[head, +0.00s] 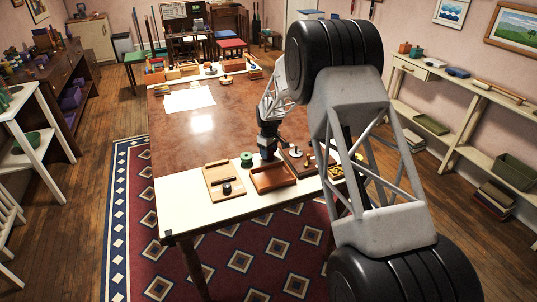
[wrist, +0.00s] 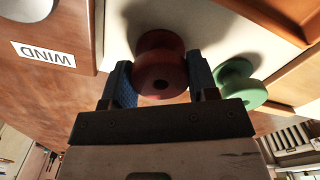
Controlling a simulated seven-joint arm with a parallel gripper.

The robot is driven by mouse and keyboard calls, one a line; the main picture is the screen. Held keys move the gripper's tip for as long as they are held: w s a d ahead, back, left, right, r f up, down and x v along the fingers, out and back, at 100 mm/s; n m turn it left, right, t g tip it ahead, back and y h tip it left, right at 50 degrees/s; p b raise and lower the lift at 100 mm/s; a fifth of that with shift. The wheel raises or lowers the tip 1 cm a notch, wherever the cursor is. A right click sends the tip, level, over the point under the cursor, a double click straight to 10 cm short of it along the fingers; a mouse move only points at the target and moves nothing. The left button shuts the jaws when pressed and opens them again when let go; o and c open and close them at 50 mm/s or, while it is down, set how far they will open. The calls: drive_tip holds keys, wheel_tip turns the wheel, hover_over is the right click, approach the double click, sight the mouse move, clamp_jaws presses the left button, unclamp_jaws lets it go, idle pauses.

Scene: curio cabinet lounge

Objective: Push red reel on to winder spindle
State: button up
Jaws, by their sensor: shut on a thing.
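The red reel (wrist: 161,62) is between the two blue fingers of my gripper (wrist: 160,78) in the wrist view, its end with the dark centre hole facing the camera. My gripper is shut on it. In the head view my gripper (head: 267,150) is low over the near part of the table, and the red reel cannot be made out there. The winder board (head: 306,168) is just right of my gripper, with an upright pale part on it that looks like the spindle (head: 298,153). In the wrist view, a label reading WIND (wrist: 44,54) lies upside down on brown wood.
A green reel (head: 247,159) stands close left of my gripper; it also shows in the wrist view (wrist: 236,82). An orange-brown tray (head: 273,187) and a wooden board with a dark knob (head: 226,187) are nearer. White paper (head: 189,100) lies farther back.

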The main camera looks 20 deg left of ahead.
drive_tip(key=shift+r, duration=0.1)
drive_tip(key=shift+r, duration=0.7)
wheel_tip(320, 180, up, 2)
drive_tip(key=shift+r, duration=0.1)
drive_tip(key=s+d, duration=0.2)
drive_tip(key=s, duration=0.2)
drive_tip(key=s+d, duration=0.3)
drive_tip(key=s, duration=0.1)
drive_tip(key=s+d+r, duration=0.1)
drive_tip(key=s+d, duration=0.2)
drive_tip(key=s, duration=0.1)
drive_tip(key=shift+s+d+r, duration=0.1)
drive_tip(key=shift+s+d, duration=0.3)
drive_tip(key=shift+s, duration=0.3)
drive_tip(key=shift+o, duration=1)
drive_tip(key=c, duration=0.6)
